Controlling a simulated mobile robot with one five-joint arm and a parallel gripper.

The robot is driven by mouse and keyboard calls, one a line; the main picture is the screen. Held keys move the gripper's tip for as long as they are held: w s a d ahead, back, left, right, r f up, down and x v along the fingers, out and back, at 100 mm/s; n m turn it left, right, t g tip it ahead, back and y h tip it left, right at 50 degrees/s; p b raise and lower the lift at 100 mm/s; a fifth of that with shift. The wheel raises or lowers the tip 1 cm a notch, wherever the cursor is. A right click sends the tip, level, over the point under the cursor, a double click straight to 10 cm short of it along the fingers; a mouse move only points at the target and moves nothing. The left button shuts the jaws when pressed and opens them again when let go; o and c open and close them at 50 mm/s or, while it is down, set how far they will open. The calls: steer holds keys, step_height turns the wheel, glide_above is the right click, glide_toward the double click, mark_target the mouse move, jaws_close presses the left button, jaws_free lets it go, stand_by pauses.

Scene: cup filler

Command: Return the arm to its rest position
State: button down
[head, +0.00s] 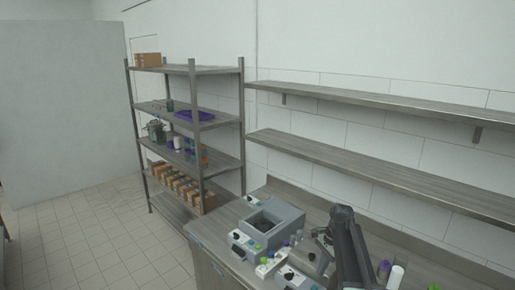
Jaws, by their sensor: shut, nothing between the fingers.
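My arm (348,245) shows at the lower right of the head view, dark and bent, with its elbow raised above the steel counter (225,225). My gripper (319,266) hangs on the left side of the arm, low over the counter and close to the small items there. It is shut and holds nothing. Its fingertips are small and dark in this view, and I cannot tell how far they are above the counter.
A grey machine with a square opening (272,222) stands on the counter left of my arm. Small bottles and a white cup (395,277) stand to the right. Two wall shelves (370,160) run behind. A loaded rack (190,140) stands left; the tiled floor is clear.

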steer(key=s+a+f+n+b, duration=0.2)
steer(key=s+f+n+b, duration=0.1)
steer(key=s, duration=0.3)
steer(key=s+a+f+n+h+b, duration=0.1)
steer(key=s+a+f+n+b, duration=0.1)
steer(key=s+n, duration=0.4)
steer(key=s+a+f+n+t+h+b, duration=0.1)
steer(key=s+a+f+n+b, duration=0.2)
steer(key=s+f+n, duration=0.1)
steer(key=shift+s+f+n+b, duration=0.3)
steer(key=shift+s+f+n, duration=0.15)
steer(key=shift+s, duration=0.8)
steer(key=shift+a, duration=0.1)
